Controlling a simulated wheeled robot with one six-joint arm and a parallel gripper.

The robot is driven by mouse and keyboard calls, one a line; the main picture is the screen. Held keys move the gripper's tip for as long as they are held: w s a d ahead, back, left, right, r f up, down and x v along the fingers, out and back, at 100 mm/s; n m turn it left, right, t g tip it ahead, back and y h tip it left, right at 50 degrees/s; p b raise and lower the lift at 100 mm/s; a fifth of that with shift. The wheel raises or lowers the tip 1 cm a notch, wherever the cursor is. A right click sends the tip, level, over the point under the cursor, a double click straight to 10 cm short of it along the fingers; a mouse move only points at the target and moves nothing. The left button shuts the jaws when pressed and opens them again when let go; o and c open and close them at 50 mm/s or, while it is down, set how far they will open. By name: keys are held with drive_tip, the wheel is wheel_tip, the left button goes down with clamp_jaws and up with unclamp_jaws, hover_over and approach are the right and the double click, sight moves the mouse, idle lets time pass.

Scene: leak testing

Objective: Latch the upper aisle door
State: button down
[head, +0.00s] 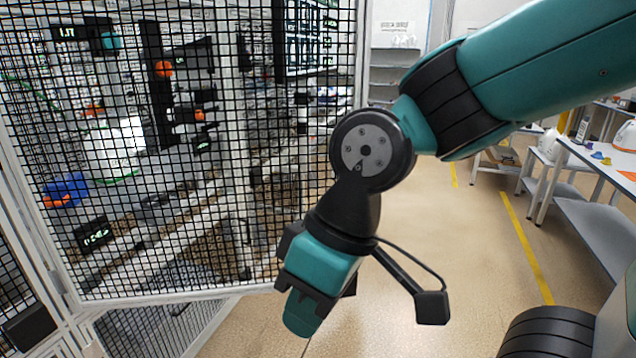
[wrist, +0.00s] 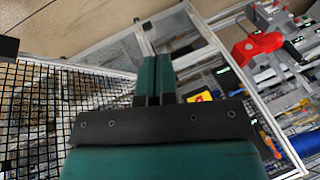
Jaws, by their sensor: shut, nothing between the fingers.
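The upper aisle door (head: 225,150) is a black mesh panel in a pale frame, filling the left of the head view. Its mesh also shows at the left of the wrist view (wrist: 40,110). In the wrist view the equipment at the right shows without mesh in front, so the door appears to stand open. My gripper (head: 303,318) hangs tilted downward near the door's lower right corner in the head view. In the wrist view its two teal fingers (wrist: 155,75) are together and empty. I cannot tell whether they touch the door. I cannot make out a latch.
Behind the mesh stand test equipment and a blue part (head: 65,190). A red-handled clamp (wrist: 258,47) and a pale frame bar (wrist: 225,55) are right of my fingers. White benches (head: 585,190) stand at the right. The aisle floor (head: 480,250) between is clear.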

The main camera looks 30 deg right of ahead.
drive_tip(key=w+d+f+m+t+h+p, duration=0.1)
drive_tip(key=w+d+f+m+t+p, duration=0.15)
drive_tip(key=w, duration=0.55)
drive_tip(key=w+d+f+m+t+p, duration=0.1)
drive_tip(key=w+d+m+t, duration=0.1)
drive_tip(key=w+d+t, duration=0.35)
drive_tip(key=w+d+f+m+t+h+p, duration=0.1)
drive_tip(key=w+d+f+m+t+p, duration=0.15)
drive_tip(key=w, duration=0.65)
drive_tip(key=s+d+f+m+t+h+p, duration=0.2)
drive_tip(key=d+m+t+h, duration=0.3)
drive_tip(key=d+h, duration=0.7)
drive_tip(key=w+d+y, duration=0.1)
drive_tip(key=w+d, duration=0.3)
drive_tip(key=w, duration=0.2)
drive_tip(key=w+d+n+y+b, duration=0.1)
drive_tip(key=w+d+y, duration=0.1)
drive_tip(key=w+d, duration=0.2)
drive_tip(key=shift+w+r+t, duration=0.35)
drive_tip(key=shift+w+t, duration=0.1)
drive_tip(key=shift+w, duration=1)
drive_tip(key=shift+w+d, duration=0.1)
drive_tip(key=shift+d, duration=0.05)
